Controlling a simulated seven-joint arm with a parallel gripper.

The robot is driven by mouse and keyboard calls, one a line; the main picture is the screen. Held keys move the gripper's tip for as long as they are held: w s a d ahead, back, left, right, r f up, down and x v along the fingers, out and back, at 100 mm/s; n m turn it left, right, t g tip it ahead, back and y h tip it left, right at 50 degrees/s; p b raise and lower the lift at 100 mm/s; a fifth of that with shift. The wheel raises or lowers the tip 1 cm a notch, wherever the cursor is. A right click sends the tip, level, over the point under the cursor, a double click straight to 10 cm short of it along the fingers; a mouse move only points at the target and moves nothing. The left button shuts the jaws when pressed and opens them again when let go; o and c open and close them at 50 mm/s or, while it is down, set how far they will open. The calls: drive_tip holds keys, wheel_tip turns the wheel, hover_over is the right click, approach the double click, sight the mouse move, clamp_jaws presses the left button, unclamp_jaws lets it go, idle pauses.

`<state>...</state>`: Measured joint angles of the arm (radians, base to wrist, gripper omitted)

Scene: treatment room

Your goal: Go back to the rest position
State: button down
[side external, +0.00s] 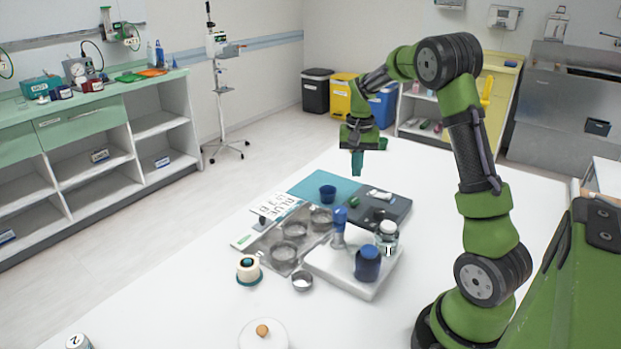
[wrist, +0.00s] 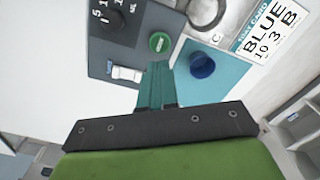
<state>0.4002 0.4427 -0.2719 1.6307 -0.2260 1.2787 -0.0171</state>
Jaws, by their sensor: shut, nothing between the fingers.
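My gripper (side external: 357,163) is green with teal fingers and points down above the far end of the table items. In the wrist view its fingers (wrist: 155,72) are shut together, with nothing between them. Nothing touches the fingers as far as I can see. The arm is bent over the table from its base at the right.
A blue cup (side external: 327,194) stands on the mat beneath. A metal tray with round dishes (side external: 285,253), a white tray (side external: 352,281) with bottles and a cream roll (side external: 248,269) are nearer. The table's front left (side external: 180,300) is largely clear.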

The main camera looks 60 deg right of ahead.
drive_tip(key=s+a+r+n+t, duration=0.1)
drive_tip(key=a, duration=0.4)
drive_tip(key=s+a+r+n+t, duration=0.1)
drive_tip(key=a+r, duration=0.1)
drive_tip(key=a, duration=0.2)
drive_tip(key=s+a+r+n+t, duration=0.1)
drive_tip(key=a+r, duration=0.1)
drive_tip(key=a, duration=0.3)
drive_tip(key=shift+s+a+r+y, duration=0.2)
drive_tip(key=shift+s+a+y, duration=0.1)
drive_tip(key=shift+a, duration=0.05)
drive_tip(key=s+a+r+n+t, duration=0.2)
drive_tip(key=s+a, duration=0.2)
drive_tip(key=a, duration=0.3)
drive_tip(key=s+a+r+n+t+y, duration=0.1)
drive_tip(key=s+a+r+n+t, duration=0.1)
drive_tip(key=s+a, duration=0.3)
drive_tip(key=shift+a+r+n, duration=0.5)
drive_tip(key=shift+a+r, duration=0.3)
drive_tip(key=shift+a, duration=0.1)
